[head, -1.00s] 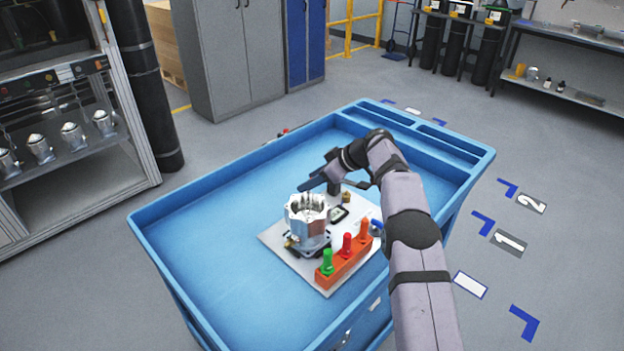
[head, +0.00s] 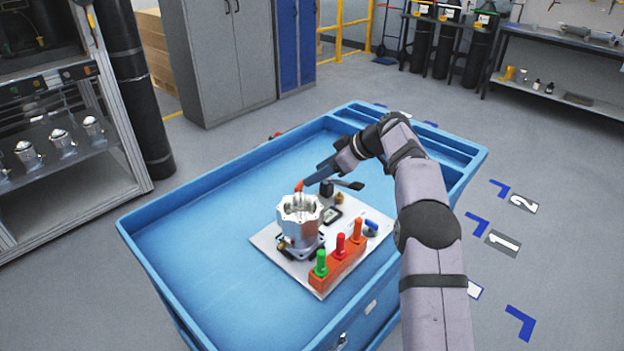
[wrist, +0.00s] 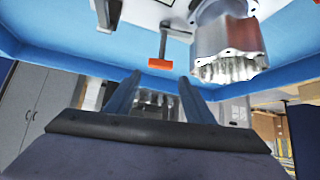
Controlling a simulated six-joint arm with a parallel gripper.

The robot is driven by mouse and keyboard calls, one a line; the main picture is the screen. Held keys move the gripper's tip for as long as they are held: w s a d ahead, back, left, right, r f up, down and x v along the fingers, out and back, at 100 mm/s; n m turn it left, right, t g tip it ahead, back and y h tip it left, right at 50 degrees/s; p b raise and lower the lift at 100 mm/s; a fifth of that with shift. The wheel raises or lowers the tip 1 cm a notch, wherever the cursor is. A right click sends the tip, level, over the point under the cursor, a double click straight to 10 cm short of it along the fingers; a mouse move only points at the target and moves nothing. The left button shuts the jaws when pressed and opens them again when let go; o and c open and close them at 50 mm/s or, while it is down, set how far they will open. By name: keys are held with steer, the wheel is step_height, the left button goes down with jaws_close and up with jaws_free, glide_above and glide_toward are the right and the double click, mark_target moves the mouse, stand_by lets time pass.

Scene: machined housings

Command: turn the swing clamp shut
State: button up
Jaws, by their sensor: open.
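The swing clamp (head: 327,188) has a dark post behind the housing and an arm with an orange tip (head: 299,186). In the wrist view the grey clamp arm (wrist: 163,43) and its orange tip (wrist: 160,63) lie beside the housing, apart from it. The silver housing (head: 300,222) stands upright, its open top uncovered; it also shows in the wrist view (wrist: 228,42). My gripper (head: 311,180) is open near the orange tip. In the wrist view the tip appears just beyond the gap between my fingertips (wrist: 160,76); contact cannot be told.
A light base plate (head: 321,285) carries the housing and an orange rack (head: 337,268) with green, red and orange pegs. A small dark gauge-like item (head: 332,215) lies beside the housing. The blue cart top (head: 205,220) is clear to the left.

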steer(key=shift+s+d+r, duration=0.15)
steer(key=shift+d+r, duration=0.1)
steer(key=c, duration=0.5)
steer(key=s+a+m+t+h+p, duration=0.2)
steer(key=a+m+h+p, duration=0.6)
steer(key=m, duration=1)
steer(key=a+t+h, duration=0.1)
steer(key=h, duration=0.3)
steer(key=shift+s+p, duration=0.2)
steer(key=shift+p, duration=0.1)
